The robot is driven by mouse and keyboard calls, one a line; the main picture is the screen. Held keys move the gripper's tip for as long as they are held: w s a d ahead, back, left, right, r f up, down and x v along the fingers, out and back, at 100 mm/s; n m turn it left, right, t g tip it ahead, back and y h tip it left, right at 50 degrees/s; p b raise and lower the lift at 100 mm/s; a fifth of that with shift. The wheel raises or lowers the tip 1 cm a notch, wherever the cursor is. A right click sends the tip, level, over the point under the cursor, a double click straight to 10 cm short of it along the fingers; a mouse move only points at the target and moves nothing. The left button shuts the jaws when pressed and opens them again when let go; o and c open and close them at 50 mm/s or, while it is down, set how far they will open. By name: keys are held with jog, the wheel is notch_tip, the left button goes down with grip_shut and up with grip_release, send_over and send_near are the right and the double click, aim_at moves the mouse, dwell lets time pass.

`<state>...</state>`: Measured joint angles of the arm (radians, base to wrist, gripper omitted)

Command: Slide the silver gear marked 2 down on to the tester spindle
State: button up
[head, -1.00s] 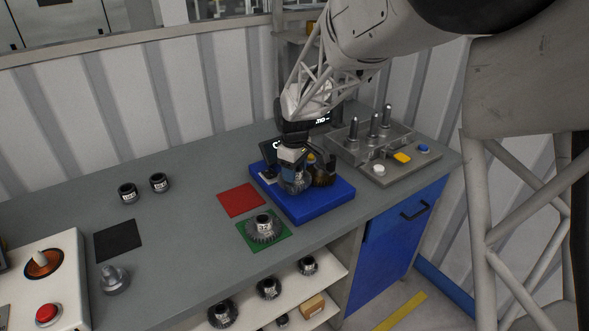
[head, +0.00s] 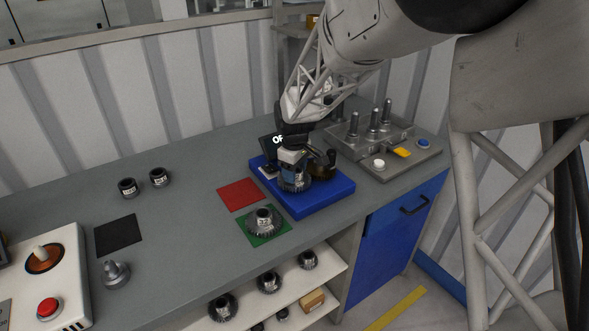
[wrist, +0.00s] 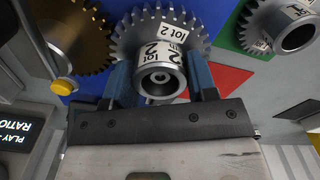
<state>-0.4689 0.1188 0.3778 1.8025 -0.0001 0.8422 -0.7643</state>
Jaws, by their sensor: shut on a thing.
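The silver gear marked 2 (wrist: 200,22) is in my gripper (wrist: 163,85). The blue fingers are shut on its hub (wrist: 160,65), one on each side, and its labels read "lot 2" and "2".
Another silver gear (head: 264,220) lies on the green square (head: 250,238), near the red square (head: 240,194). A grey fixture with upright pins (head: 385,140) stands at the right. Two dark collars (head: 128,187) stand at the left.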

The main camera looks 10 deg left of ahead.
jog(key=o, duration=1)
jog(key=shift+c, duration=0.2)
jog(key=shift+r, duration=3.45)
jog(key=shift+r, duration=0.15)
notch_tip(320, 180, up, 8)
jog(key=shift+f, duration=0.25)
